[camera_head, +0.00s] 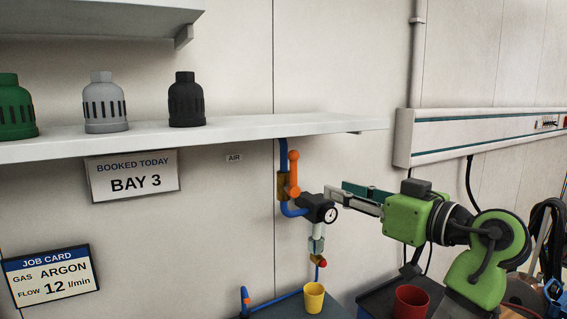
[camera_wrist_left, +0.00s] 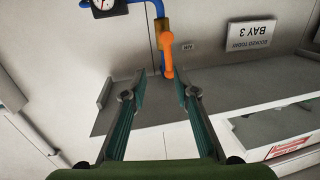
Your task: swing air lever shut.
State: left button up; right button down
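The air lever (camera_head: 294,170) is orange, with a round knob at its upper end. In the left wrist view, which is upside down, the gripper (camera_wrist_left: 160,84) is open and empty. The lever (camera_wrist_left: 168,58) shows beyond the gap between the fingertips, apart from both. My right gripper is not in view.
The black regulator with a gauge (camera_head: 330,214) sits just below the lever. A shelf (camera_head: 220,131) with green, grey and black caps runs above. Yellow (camera_head: 313,297) and red (camera_head: 411,302) cups stand below. A wall duct (camera_head: 480,135) is at right.

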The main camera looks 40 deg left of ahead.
aim_at(296, 166)
pick_arm(q)
jog(key=shift+n+g+y, duration=0.3)
jog(key=shift+n, duration=0.2)
jog(key=a+r+p, duration=0.1)
jog(key=a+p, duration=0.1)
jog(key=a, duration=0.2)
jog(key=a+r+p, duration=0.1)
jog(key=a+p, duration=0.1)
jog(key=a, duration=0.2)
jog(key=a+p, duration=0.2)
jog(key=a, duration=0.3)
jog(key=shift+r+p, duration=0.4)
jog(key=shift+a, duration=0.25)
jog(key=shift+f, duration=0.1)
grip_shut()
